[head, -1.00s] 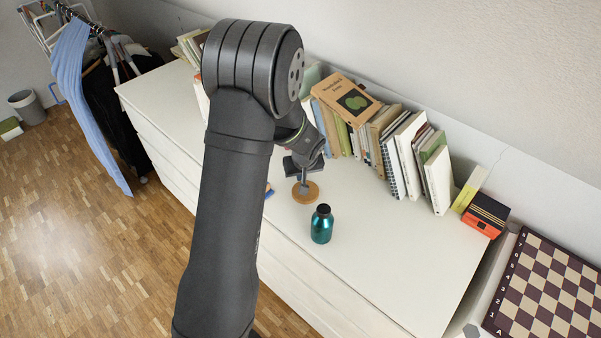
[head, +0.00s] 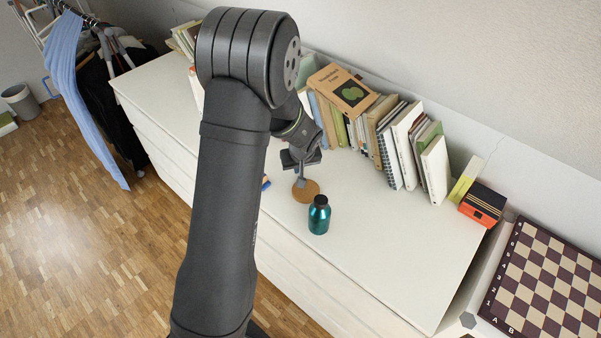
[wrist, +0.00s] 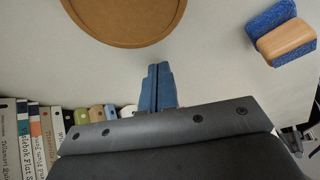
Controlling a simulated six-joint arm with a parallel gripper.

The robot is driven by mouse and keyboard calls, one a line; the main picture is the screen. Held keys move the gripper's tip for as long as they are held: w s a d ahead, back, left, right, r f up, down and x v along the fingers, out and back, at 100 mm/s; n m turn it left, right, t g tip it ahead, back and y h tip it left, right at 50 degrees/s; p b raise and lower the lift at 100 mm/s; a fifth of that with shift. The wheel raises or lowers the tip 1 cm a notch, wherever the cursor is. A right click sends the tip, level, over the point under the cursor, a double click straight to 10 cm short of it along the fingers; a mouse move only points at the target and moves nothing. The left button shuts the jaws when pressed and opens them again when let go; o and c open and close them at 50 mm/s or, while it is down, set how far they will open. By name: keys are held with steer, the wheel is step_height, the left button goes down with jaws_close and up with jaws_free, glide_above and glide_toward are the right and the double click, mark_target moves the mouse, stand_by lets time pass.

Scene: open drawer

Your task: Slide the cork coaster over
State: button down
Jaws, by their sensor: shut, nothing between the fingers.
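The round cork coaster (head: 308,193) lies flat on the white dresser top, just behind a teal bottle. It also shows in the wrist view (wrist: 125,22), cut off by the top edge. My gripper (head: 300,182) points down at the coaster's back left edge and hides a little of it. In the wrist view my gripper's blue-grey fingers (wrist: 157,75) are shut together and empty. A small gap shows there between the fingertips and the coaster's rim. I cannot tell how high the tips are above the top.
The teal bottle (head: 319,215) stands close in front of the coaster. A blue sponge brush with a wooden back (wrist: 287,38) lies off to one side. A row of books (head: 385,135) lines the wall. The dresser top (head: 390,255) is clear at the right front.

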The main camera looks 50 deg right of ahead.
mark_target(306, 191)
steer(key=w+v, duration=0.1)
steer(key=v, duration=0.8)
steer(key=shift+d+r, duration=0.3)
steer(key=shift+r, duration=0.2)
steer(key=shift+f, duration=0.1)
steer(key=x, duration=0.9)
steer(key=shift+f, duration=0.25)
steer(key=shift+s+a+f, duration=0.1)
steer(key=shift+s+a, duration=0.25)
steer(key=shift+s, duration=0.25)
steer(key=shift+s+a, duration=0.35)
steer(key=shift+s, duration=0.2)
steer(key=shift+s+a, duration=0.35)
steer(key=shift+s, duration=0.15)
steer(key=shift+w+d, duration=0.15)
steer(key=shift+w, duration=0.05)
